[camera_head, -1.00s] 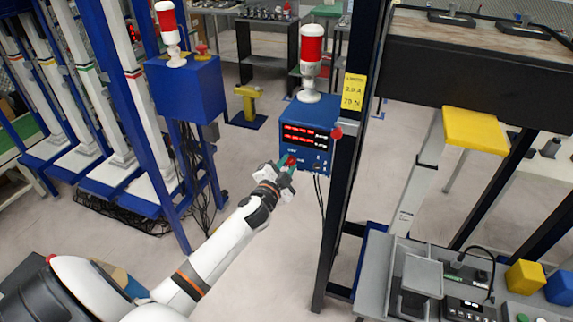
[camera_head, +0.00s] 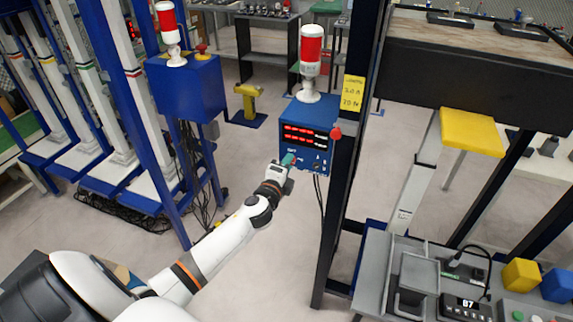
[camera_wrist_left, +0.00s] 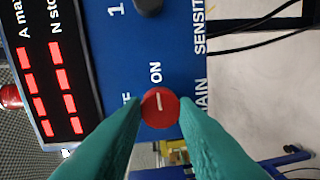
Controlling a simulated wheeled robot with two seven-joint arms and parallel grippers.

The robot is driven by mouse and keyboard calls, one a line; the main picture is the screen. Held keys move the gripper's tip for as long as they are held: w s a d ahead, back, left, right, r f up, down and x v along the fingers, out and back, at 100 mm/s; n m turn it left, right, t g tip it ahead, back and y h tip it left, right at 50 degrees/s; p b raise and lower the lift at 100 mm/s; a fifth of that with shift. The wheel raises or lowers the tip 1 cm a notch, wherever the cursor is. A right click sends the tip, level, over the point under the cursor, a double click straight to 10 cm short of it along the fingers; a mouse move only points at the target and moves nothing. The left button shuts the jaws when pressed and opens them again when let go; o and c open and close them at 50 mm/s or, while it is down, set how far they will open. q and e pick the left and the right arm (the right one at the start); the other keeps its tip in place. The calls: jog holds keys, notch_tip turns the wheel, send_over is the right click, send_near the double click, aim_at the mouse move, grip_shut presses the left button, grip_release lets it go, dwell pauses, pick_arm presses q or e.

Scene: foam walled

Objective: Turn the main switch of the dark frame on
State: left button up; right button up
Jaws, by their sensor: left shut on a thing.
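A blue control box (camera_head: 306,138) with red lit displays (camera_head: 305,133) is mounted by the dark frame's post (camera_head: 350,150). The main switch is a red round knob (camera_wrist_left: 160,108) on its face, with a white line. In the left wrist view the line points up at the ON label (camera_wrist_left: 155,72); the OFF label is partly hidden by a finger. My left gripper (camera_head: 288,160) is at the box's lower left. Its teal fingers (camera_wrist_left: 160,125) stand on both sides of the knob, shut on it. In the head view they hide most of the knob. My right gripper is not in view.
A red and white lamp (camera_head: 311,62) stands on the box, and a red button (camera_head: 336,132) is at its right. Black cables (camera_head: 319,195) hang below. A second blue box (camera_head: 186,88) on a blue frame stands left. Open floor (camera_head: 275,250) lies below.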

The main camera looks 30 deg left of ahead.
pick_arm(q)
jog(key=shift+m, duration=0.3)
dwell(0.4)
jog(key=o, duration=1)
jog(key=shift+s, duration=0.1)
jog(key=b+v, duration=0.1)
jog(key=v, duration=1)
jog(key=shift+s+d+b, duration=0.15)
jog(key=shift+s+b, duration=0.2)
